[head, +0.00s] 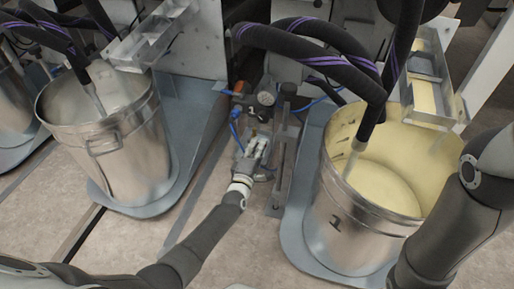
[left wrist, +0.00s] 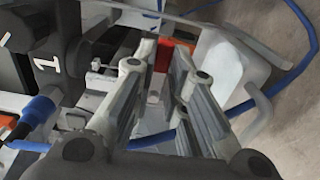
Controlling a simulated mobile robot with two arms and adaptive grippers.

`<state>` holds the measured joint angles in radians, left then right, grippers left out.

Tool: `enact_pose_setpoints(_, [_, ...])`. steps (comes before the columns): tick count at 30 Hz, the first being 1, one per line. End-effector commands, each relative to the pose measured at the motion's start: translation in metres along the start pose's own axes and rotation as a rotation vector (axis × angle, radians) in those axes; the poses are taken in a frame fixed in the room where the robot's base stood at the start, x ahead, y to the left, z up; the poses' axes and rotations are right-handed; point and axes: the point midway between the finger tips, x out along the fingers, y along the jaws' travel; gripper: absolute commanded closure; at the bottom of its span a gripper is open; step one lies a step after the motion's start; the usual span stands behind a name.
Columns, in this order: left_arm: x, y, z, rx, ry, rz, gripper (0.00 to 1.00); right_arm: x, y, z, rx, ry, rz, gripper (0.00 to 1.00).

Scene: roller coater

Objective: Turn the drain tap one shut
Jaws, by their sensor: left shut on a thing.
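The pump assembly marked "1" (head: 251,111) stands between the two steel drums, with a round gauge on top. My left gripper (head: 260,143) reaches into its lower front from below. In the left wrist view its fingers (left wrist: 164,58) are closed around a small red part (left wrist: 178,50), which looks like the tap's handle. Most of this part is hidden between the fingers, and how far it is turned cannot be told. The "1" label (left wrist: 46,65) shows left of the fingers. My right arm is at the right of the head view, its gripper out of frame.
A drum of pale yellow liquid (head: 340,225) stands right, another drum (head: 135,150) left. Thick black hoses with purple stripes (head: 305,45) arch above the pump. A blue tube (left wrist: 300,75) runs close by the fingers. Floor in front is clear.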

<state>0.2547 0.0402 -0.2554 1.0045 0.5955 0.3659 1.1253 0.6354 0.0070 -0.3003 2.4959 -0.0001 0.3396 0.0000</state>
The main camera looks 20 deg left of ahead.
Motion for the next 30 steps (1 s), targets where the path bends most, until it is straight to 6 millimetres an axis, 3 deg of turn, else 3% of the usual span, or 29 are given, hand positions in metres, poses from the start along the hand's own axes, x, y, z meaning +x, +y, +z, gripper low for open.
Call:
enact_pose_setpoints(1, [0.0004,0.0008,-0.0014,-0.003,0.003,0.002,1.0,-0.0003,0.0001,0.0004,0.0,-0.001,0.001,0.65])
enact_pose_setpoints(2, [0.0004,0.0008,-0.0014,-0.003,0.003,0.002,0.84,-0.0005,0.0001,0.0005,0.0,-0.002,0.001,0.65])
enact_pose_setpoints(6, [0.0004,0.0008,-0.001,-0.002,0.002,0.002,0.66,-0.0015,0.0003,0.0019,0.001,-0.007,0.002,0.65])
enact_pose_setpoints(22, [0.0002,-0.0004,-0.0002,0.027,0.001,0.0,0.65,-0.0016,0.0009,0.0029,0.001,-0.009,0.004,0.65])
enact_pose_setpoints(30, [0.0001,-0.0089,-0.0013,0.316,0.001,-0.001,0.65,0.0027,0.0013,0.0039,0.001,-0.008,0.003,0.65])
